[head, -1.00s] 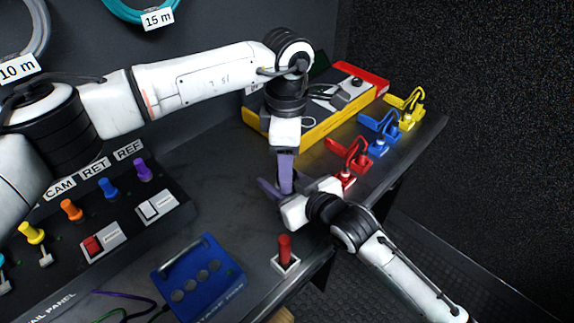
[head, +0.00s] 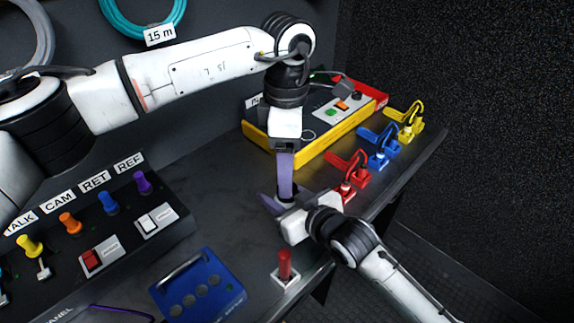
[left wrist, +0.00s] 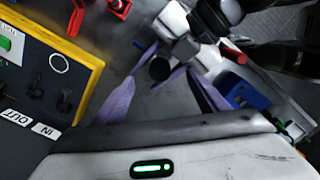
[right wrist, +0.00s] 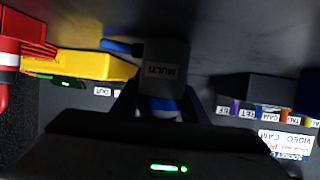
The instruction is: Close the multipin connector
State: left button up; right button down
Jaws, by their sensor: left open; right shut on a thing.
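The multipin connector shows in the right wrist view as a grey block (right wrist: 165,70) marked MULTI with a blue part (right wrist: 163,105) at its near end. My right gripper (right wrist: 160,112) is shut on it; in the head view this gripper (head: 272,203) is low over the bench. My left gripper (head: 285,196) points down right beside it, with its fingers open. In the left wrist view the left fingers (left wrist: 160,98) stand apart, with a dark round end (left wrist: 160,68) between or beyond them. The grippers hide most of the connector in the head view, so contact with the left fingers cannot be told.
A yellow-edged case (head: 310,146) stands behind the grippers. Red (head: 350,172), blue (head: 380,148) and yellow (head: 405,124) clamp-like pieces line the right edge. A red-handled switch (head: 285,268) and blue box (head: 200,286) are in front. The knob panel (head: 120,220) is at left.

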pick_arm(q)
jog(key=shift+o, duration=0.4)
notch_tip(320, 180, up, 12)
dwell(0.3)
pick_arm(e)
jog(key=c, duration=1)
grip_release()
pick_arm(q)
jog(key=shift+r, duration=0.2)
pick_arm(e)
jog(key=v, duration=1)
jog(key=shift+s+d, duration=0.15)
pick_arm(q)
jog(key=shift+s+d+p, duration=0.1)
jog(key=shift+p, duration=0.2)
